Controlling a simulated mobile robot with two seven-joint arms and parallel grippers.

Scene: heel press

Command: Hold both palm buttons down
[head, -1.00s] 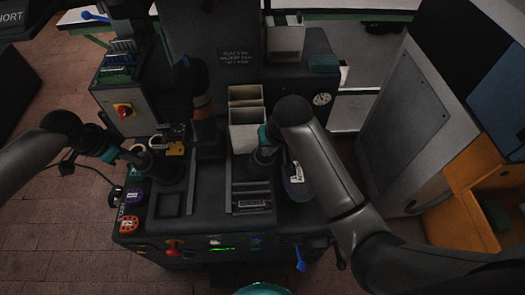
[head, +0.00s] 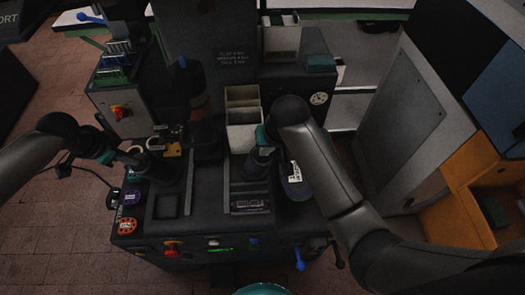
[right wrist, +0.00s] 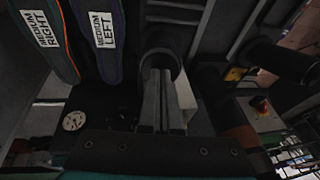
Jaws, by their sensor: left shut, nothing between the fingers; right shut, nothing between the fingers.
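Two dark, round palm buttons stand on the black press bench. The left palm button (head: 168,173) is at the left of the bench top. My left gripper (head: 140,160) is shut and reaches its upper side from the left. The right palm button (head: 257,171) is right of the middle. My right gripper (head: 262,153) is above it, partly hidden by its own arm. In the right wrist view my right gripper (right wrist: 162,75) is shut and empty, its tips at the dark round button housing (right wrist: 160,45). I cannot tell how far either button is pressed.
Cream bins (head: 243,118) stand behind the buttons. Labelled heel pieces (head: 296,182) hang close right of my right gripper. A grey box with a red knob (head: 122,111) is at the left back. An orange cabinet (head: 462,175) is at the right.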

